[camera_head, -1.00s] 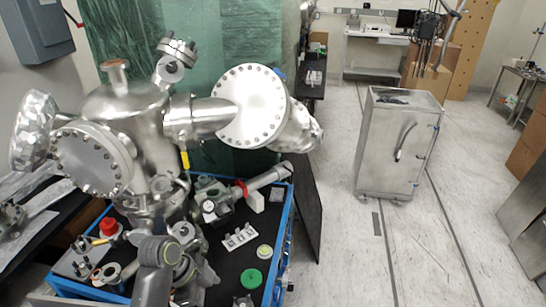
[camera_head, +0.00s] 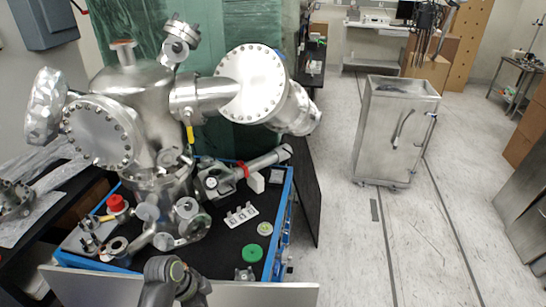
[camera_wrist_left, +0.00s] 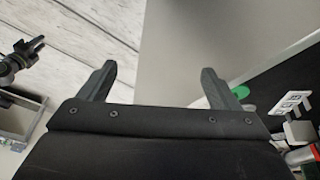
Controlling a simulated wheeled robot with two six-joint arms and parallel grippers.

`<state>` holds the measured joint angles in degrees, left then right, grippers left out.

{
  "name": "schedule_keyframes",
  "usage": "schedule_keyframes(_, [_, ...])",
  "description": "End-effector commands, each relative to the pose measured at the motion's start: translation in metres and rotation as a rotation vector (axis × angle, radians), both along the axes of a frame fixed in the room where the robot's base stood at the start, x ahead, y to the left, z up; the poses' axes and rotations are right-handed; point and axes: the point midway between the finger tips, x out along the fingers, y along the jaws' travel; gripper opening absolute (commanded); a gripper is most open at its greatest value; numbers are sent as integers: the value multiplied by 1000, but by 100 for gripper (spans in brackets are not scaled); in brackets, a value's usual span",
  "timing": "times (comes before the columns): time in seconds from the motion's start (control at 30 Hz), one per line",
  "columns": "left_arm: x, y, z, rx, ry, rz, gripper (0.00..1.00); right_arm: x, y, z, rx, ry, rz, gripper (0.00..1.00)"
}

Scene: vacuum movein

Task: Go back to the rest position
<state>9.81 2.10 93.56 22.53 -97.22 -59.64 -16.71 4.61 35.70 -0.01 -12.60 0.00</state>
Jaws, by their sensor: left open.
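My left gripper (camera_wrist_left: 160,82) is open, with nothing between its two dark fingers in the left wrist view. A plain grey panel lies beyond the fingers, and light plank-like floor shows to the left. In the head view a part of my arm (camera_head: 172,282) shows at the bottom edge, in front of the blue-framed cart (camera_head: 281,225). The gripper's fingers cannot be made out there. My right gripper is in neither view.
A steel vacuum chamber (camera_head: 134,80) with round flanges stands over the cart. The cart's black top holds a green disc (camera_head: 252,253), a red knob (camera_head: 116,203) and a white slotted block (camera_head: 241,214). A metal cabinet (camera_head: 378,137) stands at right, with open floor around it.

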Motion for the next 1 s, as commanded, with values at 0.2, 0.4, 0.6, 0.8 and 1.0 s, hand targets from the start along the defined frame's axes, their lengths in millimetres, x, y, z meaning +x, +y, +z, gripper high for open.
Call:
schedule_keyframes(0.2, [-21,22,-95,43,69,245,85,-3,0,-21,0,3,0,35])
schedule_keyframes(0.4, [-85,62,-228,135,134,585,85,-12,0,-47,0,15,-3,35])
schedule_keyframes(0.6, [-185,102,-338,229,152,871,85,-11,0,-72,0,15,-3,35])
schedule_keyframes(0.8, [-299,128,-410,285,147,1080,85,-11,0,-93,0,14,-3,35])
schedule_keyframes(1.0, [-367,137,-433,292,135,1185,85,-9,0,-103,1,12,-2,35])
